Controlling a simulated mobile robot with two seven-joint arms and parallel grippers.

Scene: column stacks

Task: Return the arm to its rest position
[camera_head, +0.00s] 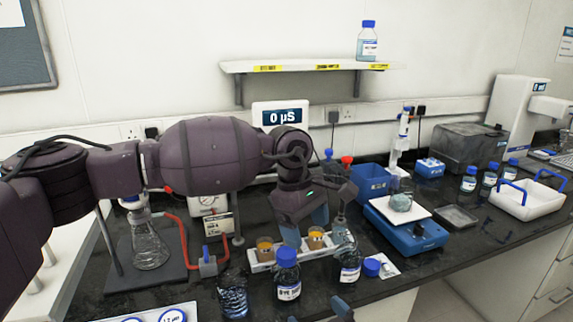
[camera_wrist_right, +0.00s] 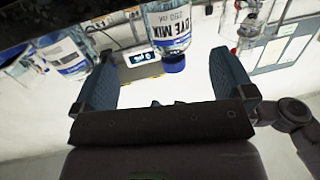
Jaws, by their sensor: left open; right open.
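My left arm reaches in from the left across the bench in the head view. My left gripper (camera_head: 314,232) points down over the rack with the amber-filled cups, its fingers apart. I cannot make out anything held in it. My right gripper (camera_wrist_right: 162,62) is open in the right wrist view, with nothing between its fingers. A bottle labelled DYE MIX (camera_wrist_right: 168,28) shows beyond the fingers, upside down in that view. In the head view the labelled bottle (camera_head: 287,274) stands upright at the bench front. A blue fingertip shows at the lower edge there.
A flask (camera_head: 149,247) on a stand is below my left arm. A blue scale (camera_head: 408,236) and a white tray (camera_head: 530,203) are farther right. A wall shelf (camera_head: 305,67) is above.

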